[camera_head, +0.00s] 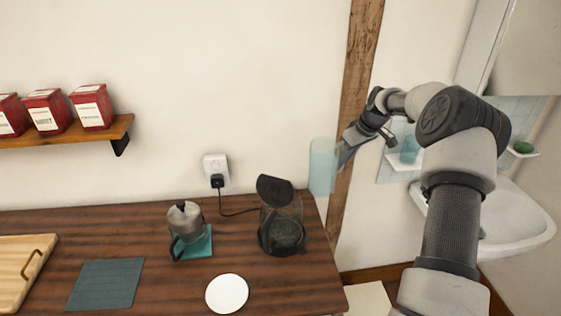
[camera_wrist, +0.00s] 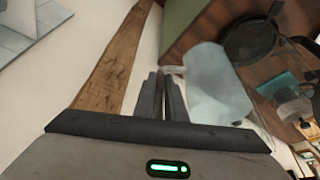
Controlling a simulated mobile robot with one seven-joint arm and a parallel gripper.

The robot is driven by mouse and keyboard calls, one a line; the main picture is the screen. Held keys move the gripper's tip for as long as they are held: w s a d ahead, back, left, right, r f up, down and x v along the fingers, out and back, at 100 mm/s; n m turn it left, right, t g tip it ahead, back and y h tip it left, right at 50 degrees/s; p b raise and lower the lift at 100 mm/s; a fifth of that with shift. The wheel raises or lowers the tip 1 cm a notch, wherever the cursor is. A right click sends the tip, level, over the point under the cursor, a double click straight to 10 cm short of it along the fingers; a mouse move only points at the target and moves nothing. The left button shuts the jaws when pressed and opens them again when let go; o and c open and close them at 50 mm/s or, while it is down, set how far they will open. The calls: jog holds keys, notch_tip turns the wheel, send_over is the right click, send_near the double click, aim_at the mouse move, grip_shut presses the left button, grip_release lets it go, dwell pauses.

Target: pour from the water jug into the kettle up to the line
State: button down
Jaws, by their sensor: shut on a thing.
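The water jug (camera_head: 322,168) is a pale blue, translucent cylinder. It looks upright in the head view, raised above the counter's right end. My gripper (camera_head: 345,154) is at its right side, shut on it; the exact grip is hard to see. In the wrist view the jug (camera_wrist: 217,88) is just right of my closed-together fingers (camera_wrist: 163,95). The kettle (camera_head: 284,218) is dark and see-through, with its black lid (camera_head: 275,189) raised. It stands on the counter, below and left of the jug. I cannot make out its fill line or the jug's water level.
The wooden counter (camera_head: 150,218) holds a moka pot (camera_head: 185,222) on a teal mat, a white disc (camera_head: 227,293), a dark cloth (camera_head: 105,284) and a wooden tray (camera_head: 22,262). A cord runs from the kettle to a wall socket (camera_head: 216,166). A wooden post (camera_head: 360,50) stands behind my gripper.

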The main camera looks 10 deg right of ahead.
jog(key=shift+r, duration=0.4)
jog(key=s+a+r+n+t+h, duration=0.1)
jog(key=a+r+t+h, duration=0.1)
jog(key=r, duration=0.4)
jog(key=s+a+r+t+h, duration=0.1)
jog(key=a+r+t+h, duration=0.1)
jog(key=r+h, duration=0.3)
jog(key=shift+s+a+r+n, duration=0.25)
jog(key=shift+a+r+n, duration=0.15)
jog(key=shift+a+r, duration=0.15)
jog(key=shift+r, duration=0.25)
jog(key=shift+s+a+r+t+h+b, duration=0.1)
jog(key=shift+r+t+h+b, duration=0.2)
jog(key=shift+b, duration=0.55)
